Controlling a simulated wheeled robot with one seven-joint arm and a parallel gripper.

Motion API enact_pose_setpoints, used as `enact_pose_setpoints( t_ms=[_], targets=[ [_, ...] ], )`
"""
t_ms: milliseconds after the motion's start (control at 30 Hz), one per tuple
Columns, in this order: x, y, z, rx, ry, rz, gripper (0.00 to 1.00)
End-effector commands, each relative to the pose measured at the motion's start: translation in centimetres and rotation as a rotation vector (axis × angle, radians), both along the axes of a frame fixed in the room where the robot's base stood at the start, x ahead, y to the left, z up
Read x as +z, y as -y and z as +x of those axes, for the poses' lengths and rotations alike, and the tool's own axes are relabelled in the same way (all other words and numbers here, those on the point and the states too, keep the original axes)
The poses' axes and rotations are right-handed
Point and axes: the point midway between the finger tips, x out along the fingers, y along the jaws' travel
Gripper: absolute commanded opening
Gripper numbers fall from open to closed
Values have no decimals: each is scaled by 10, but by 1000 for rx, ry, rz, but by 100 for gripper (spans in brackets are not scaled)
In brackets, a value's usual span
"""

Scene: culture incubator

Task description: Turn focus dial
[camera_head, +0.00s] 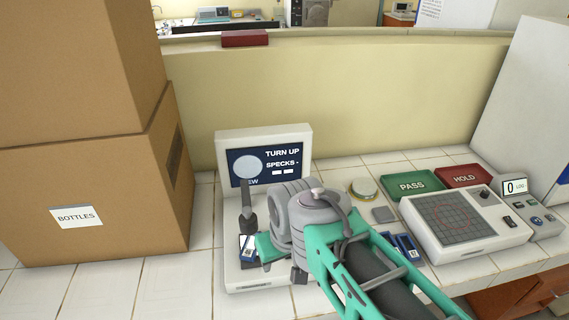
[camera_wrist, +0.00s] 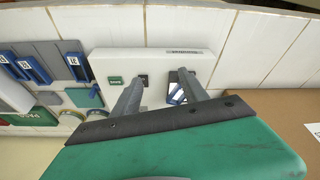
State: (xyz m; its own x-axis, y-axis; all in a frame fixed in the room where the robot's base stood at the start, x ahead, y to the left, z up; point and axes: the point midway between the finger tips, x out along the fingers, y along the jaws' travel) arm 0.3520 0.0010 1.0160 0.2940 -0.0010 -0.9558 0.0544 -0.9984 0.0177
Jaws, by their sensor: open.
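The white viewer unit (camera_head: 232,272) stands in front of my arm, its screen (camera_head: 268,164) reading "TURN UP" and "SPECKS -". Its white base also shows in the wrist view (camera_wrist: 115,62). My gripper (camera_wrist: 162,76) is open over this base, its two grey fingers apart with nothing visible between them. A blue-and-white slide (camera_wrist: 175,93) lies on a dark stage by the right finger; it also shows in the head view (camera_head: 248,248). I cannot clearly make out the focus dial; a small dark part by the left fingertip is partly hidden. My arm covers the base's right side in the head view.
Cardboard boxes, the lower labelled "BOTTLES" (camera_head: 140,205), stand at left. Right are blue slides (camera_head: 407,247), a round dish (camera_head: 363,189), the green PASS pad (camera_head: 412,184), the red HOLD pad (camera_head: 463,176) and a gridded counter unit (camera_head: 462,226). Bare tiles lie front left.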

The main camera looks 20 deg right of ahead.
Motion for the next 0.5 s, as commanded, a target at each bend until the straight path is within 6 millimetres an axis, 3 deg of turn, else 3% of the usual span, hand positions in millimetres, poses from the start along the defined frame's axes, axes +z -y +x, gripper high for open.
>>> enact_pose_setpoints(
  t_ms=[133, 267, 400, 500],
  targets=[
    [22, 15, 45, 220, -61, -71, 51],
    [33, 41, 107, 553, -143, -143, 51],
    [24, 76, 169, 919, -216, -184, 51],
    [11, 98, 199, 1125, -242, -191, 51]
  ],
)
